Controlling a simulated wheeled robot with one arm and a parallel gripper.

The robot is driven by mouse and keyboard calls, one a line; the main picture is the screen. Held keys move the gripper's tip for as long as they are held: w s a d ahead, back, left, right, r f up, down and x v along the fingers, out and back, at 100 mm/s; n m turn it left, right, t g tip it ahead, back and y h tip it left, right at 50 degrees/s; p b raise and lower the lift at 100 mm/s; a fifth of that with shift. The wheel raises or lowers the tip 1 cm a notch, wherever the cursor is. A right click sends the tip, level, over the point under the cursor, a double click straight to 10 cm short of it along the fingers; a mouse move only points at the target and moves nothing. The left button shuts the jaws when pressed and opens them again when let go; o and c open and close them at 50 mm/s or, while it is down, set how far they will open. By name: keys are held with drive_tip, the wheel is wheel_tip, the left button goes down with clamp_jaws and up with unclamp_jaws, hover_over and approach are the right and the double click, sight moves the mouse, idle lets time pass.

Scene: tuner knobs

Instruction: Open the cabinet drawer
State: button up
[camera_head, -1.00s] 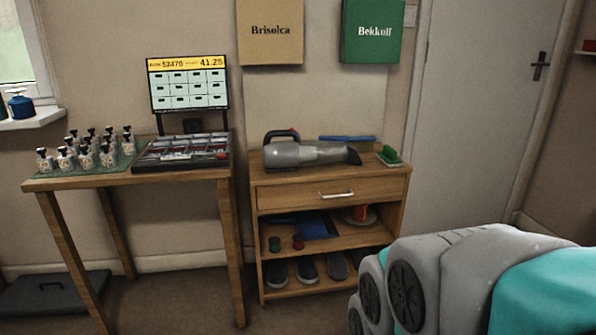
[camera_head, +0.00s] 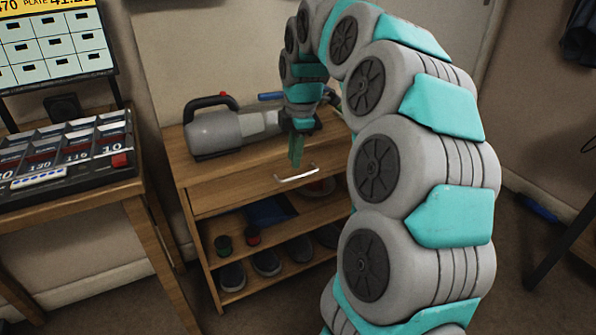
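The wooden cabinet (camera_head: 180,165) stands against the wall, with one drawer (camera_head: 235,192) below its top and open shelves under that. The drawer looks closed. Its light metal bar handle (camera_head: 297,175) shows on the drawer front. My arm curves over from the right. My gripper (camera_head: 297,155) points down, with a green finger just above the handle in the picture. I cannot tell how far in front of the handle it is, or whether its fingers are apart. No contact with the handle is clear.
A grey handheld vacuum (camera_head: 228,130) lies on the cabinet top, beside my gripper. Shoes (camera_head: 266,262) and small cups (camera_head: 223,243) sit on the shelves. A table with a coin tray (camera_head: 70,160) stands to the left. The floor right of my arm has free room.

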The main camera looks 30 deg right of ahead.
sight(300, 176)
drive_tip(key=shift+n, duration=0.7)
drive_tip(key=w+d+f, duration=0.1)
drive_tip(key=f, duration=0.1)
drive_tip(key=w+d+f, duration=0.1)
drive_tip(key=w+f, duration=0.1)
drive_tip(key=f, duration=0.1)
drive_tip(key=w+d+f, duration=0.1)
drive_tip(key=f, duration=0.2)
drive_tip(key=shift+w+d+f, duration=0.15)
drive_tip(key=shift+d, duration=0.25)
clamp_jaws()
idle(0.5)
